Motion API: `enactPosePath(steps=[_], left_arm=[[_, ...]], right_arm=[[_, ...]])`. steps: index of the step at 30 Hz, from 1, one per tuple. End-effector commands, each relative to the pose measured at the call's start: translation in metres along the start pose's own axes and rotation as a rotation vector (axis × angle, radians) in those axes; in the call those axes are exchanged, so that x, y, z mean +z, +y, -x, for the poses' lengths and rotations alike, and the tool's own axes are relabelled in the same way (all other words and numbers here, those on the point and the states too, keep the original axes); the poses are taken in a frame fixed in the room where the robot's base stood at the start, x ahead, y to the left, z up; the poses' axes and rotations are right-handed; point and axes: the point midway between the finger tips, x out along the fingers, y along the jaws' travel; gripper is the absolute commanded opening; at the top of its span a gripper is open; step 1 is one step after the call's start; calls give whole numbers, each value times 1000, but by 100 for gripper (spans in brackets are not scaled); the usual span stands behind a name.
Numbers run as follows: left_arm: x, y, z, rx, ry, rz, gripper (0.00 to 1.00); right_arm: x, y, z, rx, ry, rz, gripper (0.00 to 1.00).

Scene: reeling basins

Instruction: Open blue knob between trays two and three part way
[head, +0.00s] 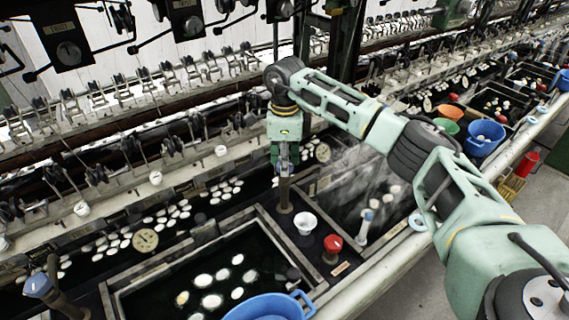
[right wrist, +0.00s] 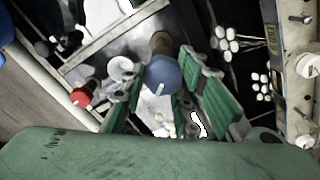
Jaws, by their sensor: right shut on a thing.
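The blue knob (right wrist: 165,75) sits on a brown stem on the dark panel between two basins, with a short white mark on its face. My right gripper (right wrist: 178,85) has its green-padded fingers on either side of the knob, shut on it. In the head view my right gripper (head: 286,162) points straight down over the knob's upright stem (head: 285,196), and the fingers largely hide the knob's top. The near basin (head: 150,262) lies left of the stem, and a steaming basin (head: 345,205) lies right. My left gripper is not in view.
A red knob (head: 333,243) and a white cup (head: 306,222) stand close beside the stem. Another blue knob (head: 38,285) is at the far left. A blue basket (head: 268,307) is at the front edge. Reeling machinery (head: 120,100) runs behind the basins.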

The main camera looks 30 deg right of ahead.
Motion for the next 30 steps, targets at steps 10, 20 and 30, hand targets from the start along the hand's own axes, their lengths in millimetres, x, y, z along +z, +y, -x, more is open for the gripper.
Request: enactPosePath(steps=[10,20,30], left_arm=[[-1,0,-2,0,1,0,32],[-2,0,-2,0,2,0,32],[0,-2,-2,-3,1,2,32]], right_arm=[[0,5,-5,17,7,35,3],[0,5,-5,17,7,33,40],[0,2,0,7,2,29,42]])
